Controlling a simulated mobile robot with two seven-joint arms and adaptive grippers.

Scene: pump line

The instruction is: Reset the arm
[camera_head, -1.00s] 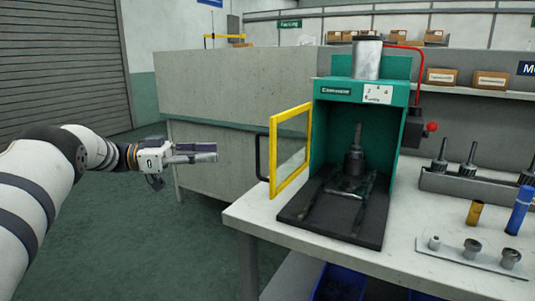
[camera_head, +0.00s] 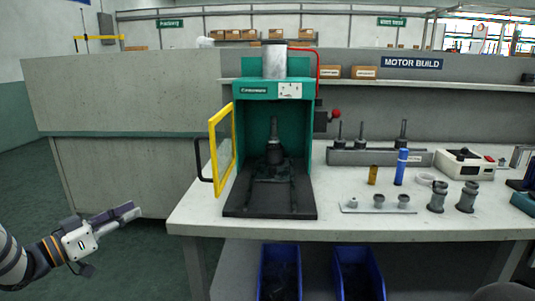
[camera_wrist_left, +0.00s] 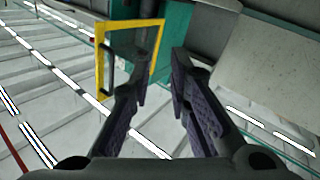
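My left gripper (camera_head: 126,212) is at the lower left in the head view, left of the workbench and clear of everything. The left wrist view shows its two dark fingers (camera_wrist_left: 158,85) apart with nothing between them. My left arm comes in from the lower left corner. My right gripper is not in view. A green press (camera_head: 237,90) stands on the bench with its yellow-framed door (camera_head: 213,150) swung open to the left. A dark motor-like part (camera_head: 274,150) stands upright inside it. The yellow door frame also shows in the left wrist view (camera_wrist_left: 100,65), beyond the fingers.
The white workbench (camera_head: 400,222) holds a rack (camera_head: 350,157) of shafted parts, a brown cylinder (camera_head: 373,175), a blue cylinder (camera_head: 400,167), a plate with small parts (camera_head: 352,208) and a white device (camera_head: 470,165). Blue bins (camera_head: 360,275) sit below. The floor at left is free.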

